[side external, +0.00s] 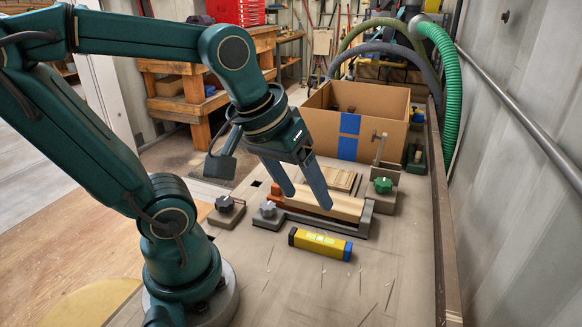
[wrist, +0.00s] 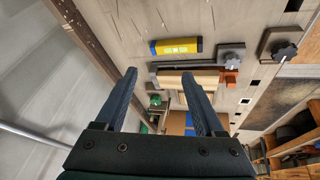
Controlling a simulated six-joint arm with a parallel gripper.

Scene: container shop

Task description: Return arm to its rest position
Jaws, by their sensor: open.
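My gripper (side external: 304,187) is open, with two blue-grey fingers pointing down over the workbench. In the side external view its fingertips overlap a light wooden board (side external: 340,205) held in a grey fixture (side external: 325,223). In the wrist view the spread fingers (wrist: 163,88) show with nothing between them. How high the fingertips are above the board is hard to tell. My green arm reaches over from the left, bent at the elbow.
A yellow level-like block (side external: 320,244) with dark and blue ends lies on the bench (side external: 290,290) in front of the fixture. Clamps with grey knobs (side external: 225,203) and a green knob (side external: 382,185) stand nearby. A cardboard box (side external: 390,134) is behind. A metal wall (side external: 530,130) bounds the right.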

